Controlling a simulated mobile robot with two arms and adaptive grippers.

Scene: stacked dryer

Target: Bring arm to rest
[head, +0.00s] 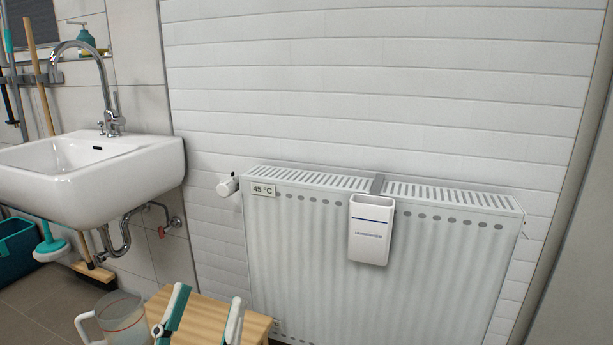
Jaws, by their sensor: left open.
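My left gripper (202,316) shows at the bottom of the head view, left of centre. Its two white and teal fingers stand upright and well apart. It is open, with nothing seen between the fingers. Behind it is a wooden stool top (255,323). A clear jug (122,319) with a white handle is just left of the fingers. I cannot tell whether the fingers touch the stool. Most of my left arm is outside the frame. My right gripper is not in view.
A white radiator (300,245) on the tiled wall carries a small white container (371,230). A white sink (85,170) with a chrome tap (108,100) is at left. A teal bucket (17,252) and brooms stand beyond. The air before the radiator is clear.

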